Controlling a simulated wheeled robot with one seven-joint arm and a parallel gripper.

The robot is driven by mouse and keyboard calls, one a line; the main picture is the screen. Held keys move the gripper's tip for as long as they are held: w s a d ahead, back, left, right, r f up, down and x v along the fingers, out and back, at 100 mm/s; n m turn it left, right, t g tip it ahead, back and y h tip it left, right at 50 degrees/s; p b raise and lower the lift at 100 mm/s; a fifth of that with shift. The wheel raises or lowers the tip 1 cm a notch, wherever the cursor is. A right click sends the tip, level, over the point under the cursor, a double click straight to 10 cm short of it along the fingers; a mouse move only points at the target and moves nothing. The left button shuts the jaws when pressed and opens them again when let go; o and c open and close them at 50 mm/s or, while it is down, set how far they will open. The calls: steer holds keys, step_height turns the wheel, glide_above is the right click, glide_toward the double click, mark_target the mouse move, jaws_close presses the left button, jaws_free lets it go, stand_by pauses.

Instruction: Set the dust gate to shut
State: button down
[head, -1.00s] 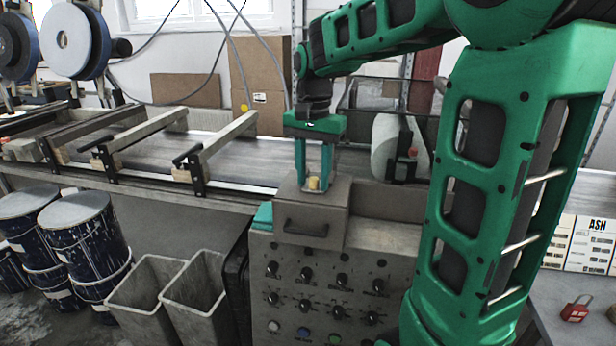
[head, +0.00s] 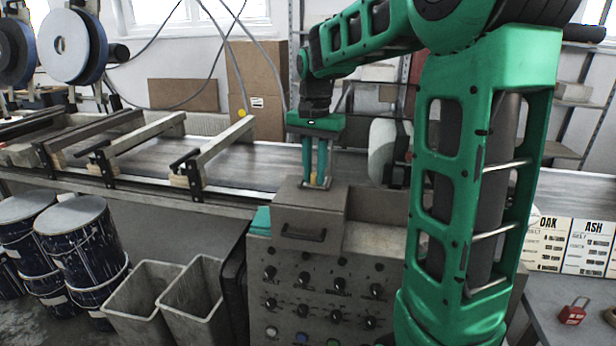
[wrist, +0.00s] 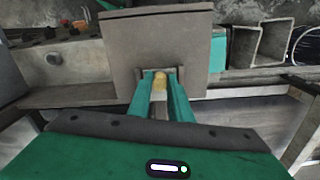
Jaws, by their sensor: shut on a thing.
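A small yellow-tipped piece (head: 315,179), likely the dust gate's handle, stands in a pale plate on top of a grey metal box (head: 310,213). My gripper (head: 318,184) points straight down over the box, with its green fingers close together around the yellow piece. In the wrist view the yellow piece (wrist: 160,81) shows between the fingertips (wrist: 161,77), and my gripper is shut on it. The fingers hide part of the piece and its plate. No marking of open or shut can be read.
Under the box is a control panel (head: 325,290) with several black knobs. A conveyor (head: 240,165) runs behind. Grey bins (head: 195,300) and dark drums (head: 85,240) stand at the left. A red padlock (head: 573,312) lies on the right table.

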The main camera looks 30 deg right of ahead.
mark_target(314, 174)
steer(key=c, duration=1.6)
jaws_free()
steer(key=shift+w+d, duration=0.1)
steer(key=shift+w, duration=0.15)
steer(key=shift+s, duration=0.15)
steer(key=shift+w+r, duration=0.2)
steer(key=shift+r, duration=3.85)
steer(key=shift+s, duration=0.1)
